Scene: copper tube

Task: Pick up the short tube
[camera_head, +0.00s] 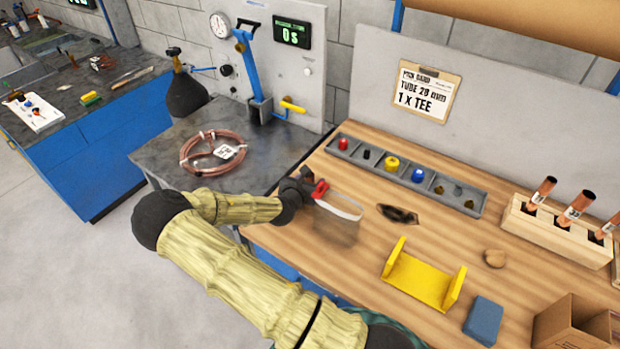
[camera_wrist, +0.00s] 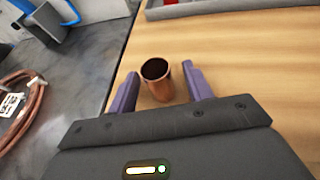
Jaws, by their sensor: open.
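The short tube (camera_wrist: 157,86) is a copper cylinder with a dark open top, standing upright on the wooden bench near its left edge in the wrist view. My gripper (camera_wrist: 160,76) is open, with one purple finger on each side of the tube. In the head view my gripper (camera_head: 294,190) is a dark shape at the bench's left edge, and the short tube is hidden there.
A copper coil (camera_head: 205,153) lies on the grey table to the left. A yellow cradle (camera_head: 420,281) and wooden tube rack (camera_head: 555,232) stand to the right.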

